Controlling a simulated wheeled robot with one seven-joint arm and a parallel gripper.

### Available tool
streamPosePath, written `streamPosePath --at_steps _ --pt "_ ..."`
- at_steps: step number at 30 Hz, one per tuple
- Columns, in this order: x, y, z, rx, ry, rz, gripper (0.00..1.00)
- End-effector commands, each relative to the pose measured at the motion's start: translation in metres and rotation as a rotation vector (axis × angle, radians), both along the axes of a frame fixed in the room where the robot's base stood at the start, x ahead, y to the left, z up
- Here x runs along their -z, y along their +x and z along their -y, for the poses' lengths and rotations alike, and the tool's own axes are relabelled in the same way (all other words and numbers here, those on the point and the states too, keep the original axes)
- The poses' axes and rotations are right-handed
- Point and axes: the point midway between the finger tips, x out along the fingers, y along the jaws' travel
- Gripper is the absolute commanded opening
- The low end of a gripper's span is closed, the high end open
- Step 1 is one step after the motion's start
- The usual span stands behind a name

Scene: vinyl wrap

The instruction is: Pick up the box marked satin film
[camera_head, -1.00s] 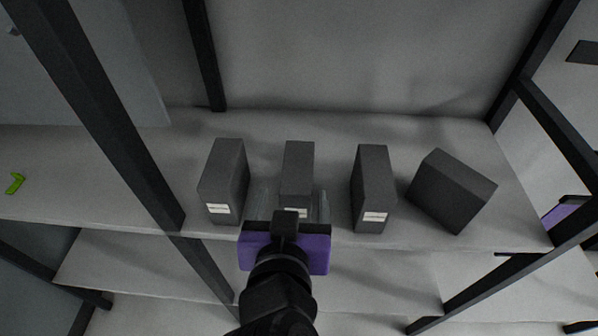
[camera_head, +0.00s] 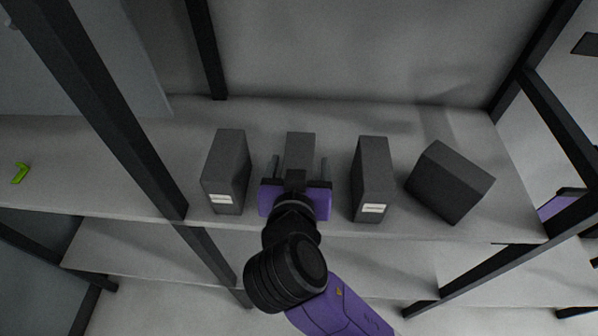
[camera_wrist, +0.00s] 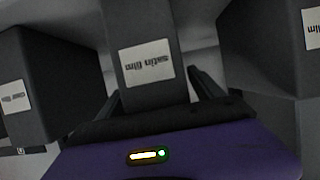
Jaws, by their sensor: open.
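The satin film box (camera_head: 300,147) is a dark grey upright box, second from left on the shelf. Its white label reads "satin film", upside down, in the wrist view (camera_wrist: 147,64). My gripper (camera_head: 299,168) is open at the box's front. One finger stands on each side of the box, with its lower front hidden by my gripper in the head view. In the wrist view my gripper's fingers (camera_wrist: 160,88) flank the box. I cannot tell whether they touch it.
A similar labelled box (camera_head: 228,172) stands to the left and another (camera_head: 371,178) to the right. A dark box (camera_head: 450,182) sits turned at far right. Dark posts (camera_head: 130,150) frame the grey shelf (camera_head: 400,115). A green item (camera_head: 20,173) lies far left.

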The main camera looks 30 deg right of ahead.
Motion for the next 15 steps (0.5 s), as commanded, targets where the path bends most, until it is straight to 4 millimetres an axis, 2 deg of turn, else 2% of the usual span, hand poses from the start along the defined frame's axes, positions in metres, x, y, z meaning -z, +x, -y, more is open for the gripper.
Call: streamPosePath --at_steps 4,15 --pt "0.0001 -0.0002 -0.0002 0.0 0.0 0.0 0.74" --pt "-0.0001 -0.0002 -0.0005 -0.001 0.0 0.0 0.02"
